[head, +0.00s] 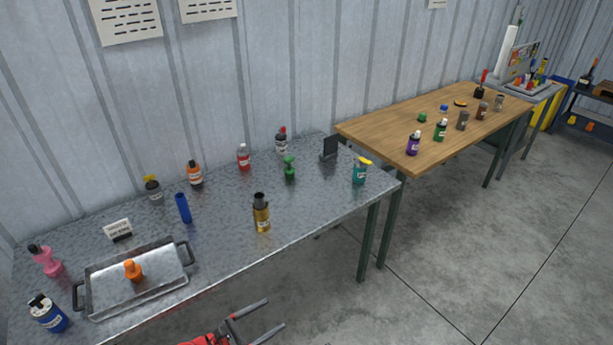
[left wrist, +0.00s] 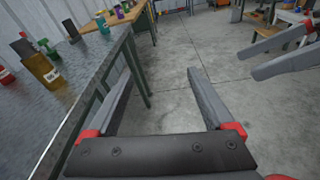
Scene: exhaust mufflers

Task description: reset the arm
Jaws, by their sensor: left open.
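My left gripper (head: 275,312) is low at the bottom of the head view, in front of the metal table's edge. Its two grey fingers are apart with nothing between them. In the left wrist view the same fingers (left wrist: 160,72) are spread over bare concrete floor, beside the table's edge. My right gripper (left wrist: 253,62) shows at the right of the left wrist view. Its grey fingers are apart and look empty. It is not in the head view.
The metal table (head: 325,200) holds several bottles, including a gold bottle (head: 261,213) near its front edge, and a metal tray (head: 170,284) with an orange bottle (head: 133,270). A wooden table (head: 385,133) stands beyond. The floor (head: 460,240) is clear.

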